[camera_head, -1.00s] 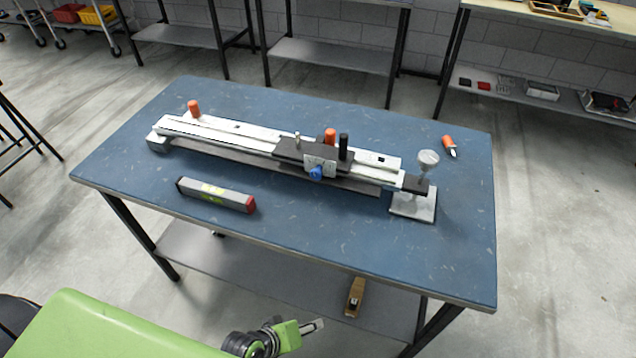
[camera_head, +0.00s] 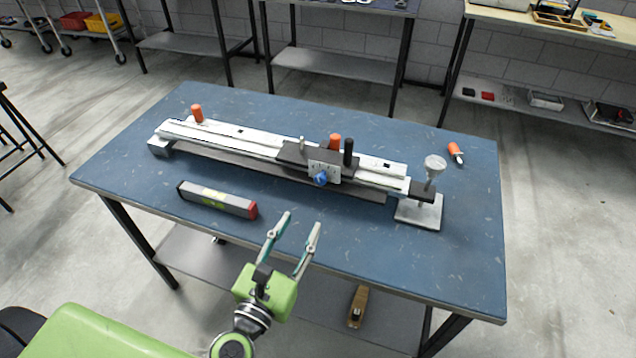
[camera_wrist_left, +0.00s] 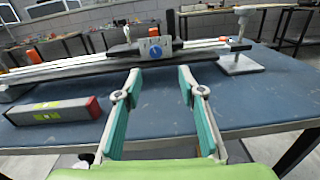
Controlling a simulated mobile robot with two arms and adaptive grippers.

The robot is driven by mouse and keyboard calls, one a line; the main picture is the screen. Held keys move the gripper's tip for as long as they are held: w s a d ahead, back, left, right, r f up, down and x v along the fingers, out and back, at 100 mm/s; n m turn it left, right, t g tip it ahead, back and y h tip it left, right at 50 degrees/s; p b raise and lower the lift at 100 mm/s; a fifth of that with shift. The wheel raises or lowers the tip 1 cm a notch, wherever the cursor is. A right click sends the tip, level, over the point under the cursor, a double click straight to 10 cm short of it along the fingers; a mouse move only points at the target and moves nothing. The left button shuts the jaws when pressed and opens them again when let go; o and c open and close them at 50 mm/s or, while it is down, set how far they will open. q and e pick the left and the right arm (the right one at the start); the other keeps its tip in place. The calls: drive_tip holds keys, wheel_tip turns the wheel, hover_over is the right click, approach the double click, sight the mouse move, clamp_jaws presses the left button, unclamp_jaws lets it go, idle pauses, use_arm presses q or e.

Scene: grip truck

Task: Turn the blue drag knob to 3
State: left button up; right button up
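The blue drag knob (camera_head: 320,179) sits on the front of a white dial plate (camera_head: 325,170) on the dark carriage of a long white grip truck (camera_head: 230,142). It also shows in the left wrist view (camera_wrist_left: 155,51), ahead of and above the fingertips. The dial marks are too small to read. My left gripper (camera_head: 298,220) is open and empty over the table's front edge, in front of the knob and apart from it. Its two fingers also show in the left wrist view (camera_wrist_left: 158,80). My right gripper is not in view.
A grey level with a red end (camera_head: 217,199) lies on the blue table (camera_head: 420,255), left of my left gripper. A metal stand (camera_head: 420,210) is at the truck's right end. An orange-handled tool (camera_head: 455,152) lies behind it. The table's front right is clear.

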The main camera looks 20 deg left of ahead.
sight(319, 181)
use_arm(q)
drive_tip(key=shift+w+a+n, duration=0.2)
drive_tip(key=shift+a+n, duration=0.1)
drive_tip(key=shift+n, duration=0.1)
drive_tip(key=w+p, duration=0.2)
drive_tip(key=w, duration=0.4)
drive_tip(key=w+p, duration=0.2)
drive_tip(key=w, duration=0.4)
drive_tip(key=shift+d, duration=0.2)
drive_tip(key=shift+w+f, duration=0.15)
drive_tip(key=shift+w, duration=0.55)
drive_tip(key=shift+c, duration=0.3)
clamp_jaws()
